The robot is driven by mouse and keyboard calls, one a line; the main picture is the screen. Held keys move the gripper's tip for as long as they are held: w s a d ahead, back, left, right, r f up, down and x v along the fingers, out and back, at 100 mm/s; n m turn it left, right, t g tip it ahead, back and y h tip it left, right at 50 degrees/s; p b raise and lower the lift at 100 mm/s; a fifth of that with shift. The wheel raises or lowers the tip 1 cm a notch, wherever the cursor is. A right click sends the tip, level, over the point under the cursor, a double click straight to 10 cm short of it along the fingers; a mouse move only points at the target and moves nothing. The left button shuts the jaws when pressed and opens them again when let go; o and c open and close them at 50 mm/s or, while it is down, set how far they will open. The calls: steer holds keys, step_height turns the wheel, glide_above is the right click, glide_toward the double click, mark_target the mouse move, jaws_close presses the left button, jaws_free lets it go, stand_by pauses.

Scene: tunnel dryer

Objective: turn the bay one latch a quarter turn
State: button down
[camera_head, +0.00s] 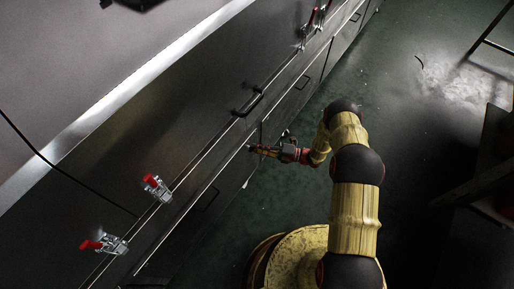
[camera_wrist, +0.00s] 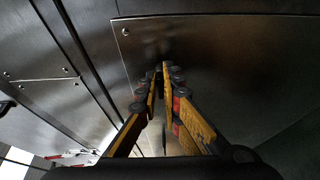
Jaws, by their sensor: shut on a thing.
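My gripper (camera_head: 257,149) is at the lower front of the long dark metal dryer, at a lower panel. In the wrist view its yellow-and-black fingers (camera_wrist: 162,70) come together at the tips against the upper part of a metal panel (camera_wrist: 215,45). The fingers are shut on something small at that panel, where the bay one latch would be. The fingertips hide nearly all of it, so its shape and angle cannot be told.
Red-handled clamps (camera_head: 156,187) (camera_head: 105,244) stick out from the dryer at lower left, others (camera_head: 308,35) at the top. A dark bar handle (camera_head: 249,104) juts out above my gripper. The green floor (camera_head: 420,130) is mostly clear; dark furniture (camera_head: 490,180) stands at right.

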steer(key=shift+w, duration=0.1)
stand_by(0.3)
steer(key=c, duration=2)
jaws_free()
steer(key=v, duration=1.2)
steer(key=shift+f, duration=0.1)
